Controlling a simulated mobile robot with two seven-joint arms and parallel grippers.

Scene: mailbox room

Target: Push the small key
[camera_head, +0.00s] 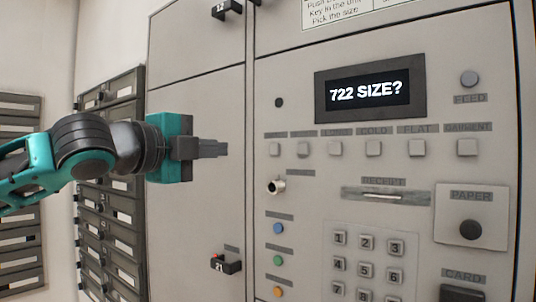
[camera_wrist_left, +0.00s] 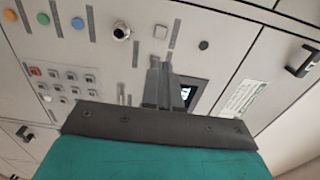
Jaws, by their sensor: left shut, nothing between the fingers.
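A row of pale square keys sits under the display on the grey panel. The leftmost key (camera_head: 274,149) and the second key (camera_head: 303,149) have labels too small to read; labels farther right read COLD and FLAT. I cannot tell by its label which is the small key. My left gripper (camera_head: 222,149) is shut and empty, left of the leftmost key, at about its height in the picture, apart from it. In the left wrist view, one square key (camera_wrist_left: 161,31) shows just beyond the fingertips (camera_wrist_left: 158,66); the fingers hide other keys. My right gripper is out of view.
The display (camera_head: 369,91) reads "722 SIZE?". A metal key lock (camera_head: 276,186) protrudes below the leftmost key. Coloured round buttons (camera_head: 278,228) and a number keypad (camera_head: 367,243) lie lower. Black locker handles (camera_head: 226,264) stick out at left. Dark mailboxes (camera_head: 110,180) stand behind my arm.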

